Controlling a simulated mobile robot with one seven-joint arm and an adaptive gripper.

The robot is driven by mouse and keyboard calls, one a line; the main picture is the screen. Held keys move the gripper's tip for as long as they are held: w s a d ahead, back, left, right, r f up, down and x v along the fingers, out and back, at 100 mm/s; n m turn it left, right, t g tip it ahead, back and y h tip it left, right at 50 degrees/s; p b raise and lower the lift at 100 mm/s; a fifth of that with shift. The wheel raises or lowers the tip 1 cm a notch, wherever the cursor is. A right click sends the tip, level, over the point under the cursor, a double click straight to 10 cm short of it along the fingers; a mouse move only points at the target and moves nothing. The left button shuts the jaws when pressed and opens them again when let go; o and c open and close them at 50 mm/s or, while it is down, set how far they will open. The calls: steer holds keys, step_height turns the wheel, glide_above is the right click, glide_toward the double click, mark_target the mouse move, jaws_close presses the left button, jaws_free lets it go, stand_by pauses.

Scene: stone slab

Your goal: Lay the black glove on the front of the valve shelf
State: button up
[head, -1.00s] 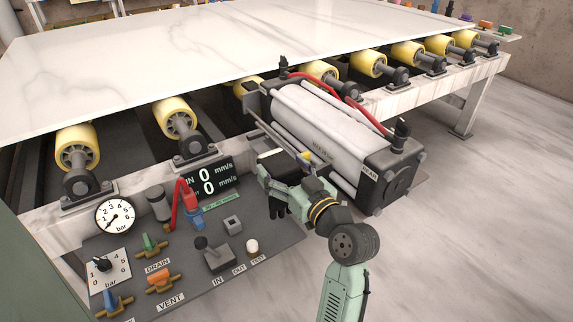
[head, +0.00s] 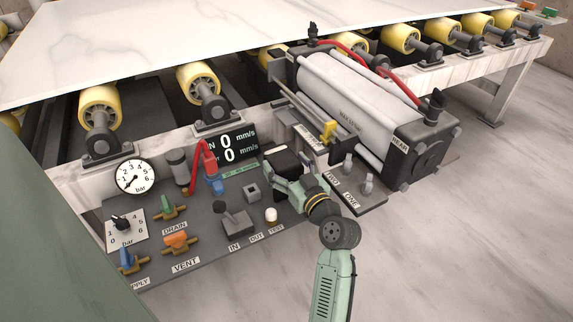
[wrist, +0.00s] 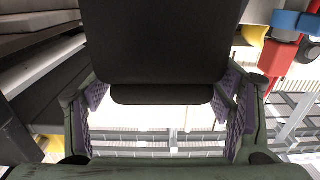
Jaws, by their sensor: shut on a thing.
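A black thing that looks like the glove (head: 286,160) is held in my gripper (head: 288,178), above the right end of a grey panel (head: 215,262) with valves. In the wrist view the dark thing (wrist: 160,50) fills the upper middle between my gripper's purple-padded fingers (wrist: 168,105). My gripper is shut on it. Its lower part is partly hidden by the gripper in the head view. The grey panel carries blue, green and orange valve handles labelled DRAIN and VENT. I cannot tell whether this panel is the valve shelf.
A large cylinder (head: 350,95) with red hoses stands right of my gripper, beside a small plate (head: 375,200) marked ONE and TWO. A lever (head: 233,218) and a display (head: 232,148) are close on the left. The stone slab (head: 200,40) lies behind, over yellow rollers.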

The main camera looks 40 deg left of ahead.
steer(key=shift+f, duration=0.1)
steer(key=o, duration=1.2)
steer(key=shift+c, duration=0.2)
